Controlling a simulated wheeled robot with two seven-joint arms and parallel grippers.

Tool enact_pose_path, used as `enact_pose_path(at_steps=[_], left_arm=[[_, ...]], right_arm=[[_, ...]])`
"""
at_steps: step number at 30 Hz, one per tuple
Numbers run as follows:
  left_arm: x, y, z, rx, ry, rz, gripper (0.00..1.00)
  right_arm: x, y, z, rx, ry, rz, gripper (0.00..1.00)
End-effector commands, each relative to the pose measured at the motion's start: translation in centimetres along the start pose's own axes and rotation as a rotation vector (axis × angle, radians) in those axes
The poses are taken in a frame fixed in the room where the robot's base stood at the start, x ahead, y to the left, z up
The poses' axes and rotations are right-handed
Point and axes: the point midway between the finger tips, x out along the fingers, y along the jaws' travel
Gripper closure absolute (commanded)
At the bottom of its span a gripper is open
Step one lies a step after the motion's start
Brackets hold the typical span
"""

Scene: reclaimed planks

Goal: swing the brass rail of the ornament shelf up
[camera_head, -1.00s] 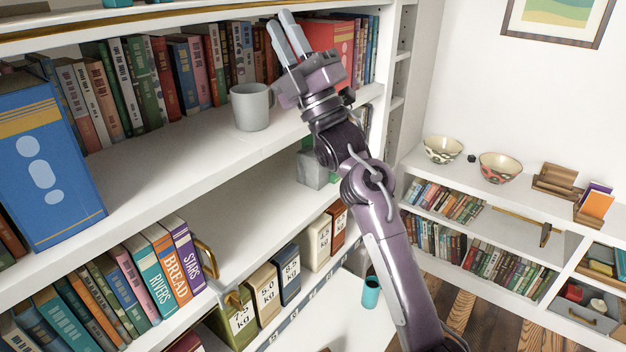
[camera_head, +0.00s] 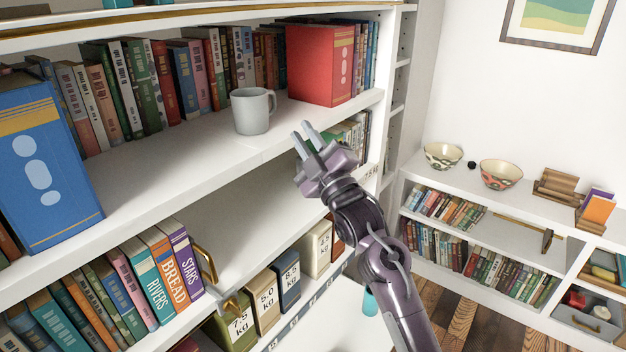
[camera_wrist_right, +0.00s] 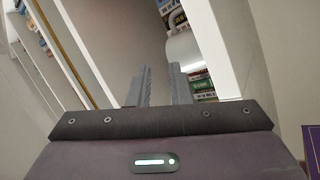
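The brass rail (camera_head: 110,21) is a thin gold strip along the front edge of the ornament shelf (camera_head: 150,32), at the top left of the head view. It appears lowered along the edge; its right end is cut off by the picture. A brass strip (camera_wrist_right: 60,48) also runs along a white board at the left of the right wrist view. My right gripper (camera_head: 301,128) is below and right of the visible rail, apart from it, in front of the shelf under the mug. Its fingers (camera_wrist_right: 160,85) are apart with nothing between them. My left gripper is not in view.
A grey mug (camera_head: 252,111), a red box-like volume (camera_head: 318,65) and a large blue one (camera_head: 45,165) stand on the shelf below the rail. Canisters (camera_head: 264,303) and books are lower. Bowls (camera_head: 500,174) sit on the right-hand cabinet. Space before the shelves looks free.

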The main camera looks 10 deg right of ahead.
Motion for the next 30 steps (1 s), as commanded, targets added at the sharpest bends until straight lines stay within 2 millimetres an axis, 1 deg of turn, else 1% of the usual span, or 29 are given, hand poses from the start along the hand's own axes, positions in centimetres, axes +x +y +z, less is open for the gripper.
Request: enact_pose_path(at_steps=[3,9,15,20,28,29,30], left_arm=[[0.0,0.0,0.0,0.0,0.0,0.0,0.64],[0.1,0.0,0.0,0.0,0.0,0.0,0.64],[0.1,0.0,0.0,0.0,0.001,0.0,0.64],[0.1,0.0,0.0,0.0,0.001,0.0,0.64],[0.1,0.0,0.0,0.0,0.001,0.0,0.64],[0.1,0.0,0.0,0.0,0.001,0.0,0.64],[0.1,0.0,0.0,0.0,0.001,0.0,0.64]], right_arm=[[-1.1,-1.7,1.5,0.036,-0.05,-0.042,0.82],[-2.9,-4.1,3.7,0.093,-0.13,-0.104,0.82],[-4.2,-5.8,5.1,0.132,-0.186,-0.143,0.82],[-4.7,-6.3,5.5,0.145,-0.205,-0.157,0.82],[-4.7,-6.3,5.6,0.147,-0.207,-0.158,0.82],[-4.7,-6.3,5.6,0.147,-0.207,-0.158,0.79],[-4.7,-6.3,5.6,0.147,-0.207,-0.158,0.74]])
